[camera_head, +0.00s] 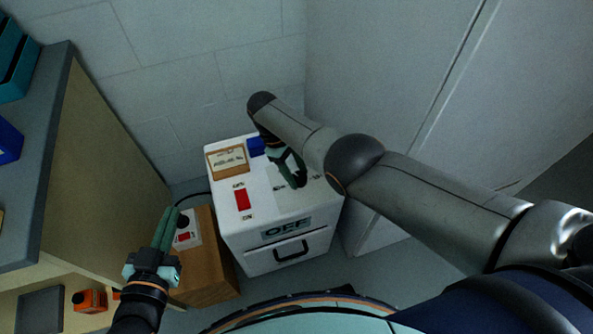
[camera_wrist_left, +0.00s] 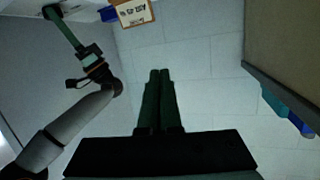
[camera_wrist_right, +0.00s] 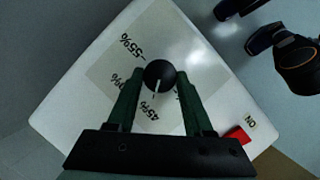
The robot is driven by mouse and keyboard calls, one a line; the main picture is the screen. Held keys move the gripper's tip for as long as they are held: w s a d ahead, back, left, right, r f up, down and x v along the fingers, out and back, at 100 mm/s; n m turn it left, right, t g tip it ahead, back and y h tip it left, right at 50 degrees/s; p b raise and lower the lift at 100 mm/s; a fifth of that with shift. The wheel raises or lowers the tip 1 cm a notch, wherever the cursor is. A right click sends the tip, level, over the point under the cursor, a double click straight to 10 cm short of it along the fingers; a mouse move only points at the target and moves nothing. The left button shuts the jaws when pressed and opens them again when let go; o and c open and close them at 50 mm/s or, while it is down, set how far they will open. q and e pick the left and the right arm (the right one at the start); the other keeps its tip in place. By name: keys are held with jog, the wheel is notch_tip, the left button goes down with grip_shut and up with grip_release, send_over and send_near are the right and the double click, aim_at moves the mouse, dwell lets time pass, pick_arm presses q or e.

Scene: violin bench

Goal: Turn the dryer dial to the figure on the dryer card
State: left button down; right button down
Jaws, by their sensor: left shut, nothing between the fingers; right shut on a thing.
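The white dryer (camera_head: 235,225) stands in the corner. The black dial (camera_wrist_right: 159,75) is on its top, on a grey scale plate. Its white pointer line points toward the 45% label (camera_wrist_right: 150,117). A 55% label lies further round; the one between is partly hidden by a finger. My right gripper (camera_wrist_right: 159,88) is shut on the dial, one finger on each side; it shows in the head view too (camera_head: 292,183). My left gripper (camera_head: 166,222) is shut and empty, left of the dryer.
A wooden box (camera_head: 206,262) with a black knob stands left of the dryer. A bench (camera_head: 90,150) is at far left; walls close the back and right.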

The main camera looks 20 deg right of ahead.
jog(key=shift+c, duration=1.5)
grip_release()
jog(key=shift+w+a+r, duration=0.15)
jog(key=shift+r, duration=0.35)
jog(key=p+v, duration=0.1)
jog(key=v, duration=0.4)
pick_arm(q)
jog(key=shift+s+f+g, duration=0.25)
jog(key=shift+f+g, duration=0.05)
jog(key=shift+f, duration=0.35)
jog(key=shift+s+f+g, duration=0.25)
jog(key=shift+f+g, duration=0.05)
jog(key=shift+f, duration=0.35)
pick_arm(e)
jog(key=v, duration=0.6)
jog(key=shift+r, duration=0.25)
